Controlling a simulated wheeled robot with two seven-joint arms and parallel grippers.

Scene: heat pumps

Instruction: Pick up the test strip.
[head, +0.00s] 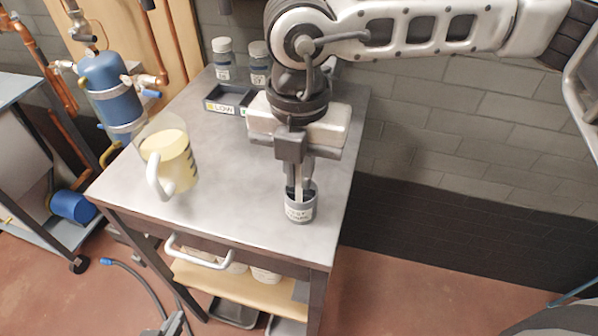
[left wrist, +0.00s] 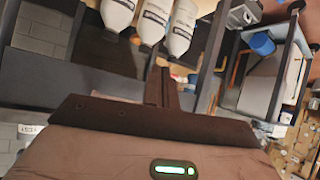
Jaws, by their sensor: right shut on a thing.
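A small grey cup (head: 299,212) with a white label, its print too small to read surely, stands at the front right of the metal table. My right gripper (head: 300,180) points down into its mouth, with its fingers shut on a thin strip. The strip is mostly hidden by the fingers and the cup wall, so I cannot tell how far it is out of the cup. In the left wrist view my left gripper (left wrist: 160,87) has its two dark fingers together, with nothing visible between them.
A clear jug (head: 172,165) of yellow liquid stands at the table's left. Behind are a black tray (head: 230,98) marked LOW and two lidded bottles (head: 223,60) (head: 259,62). The table middle is bare. A drawer handle (head: 236,262) juts from the front.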

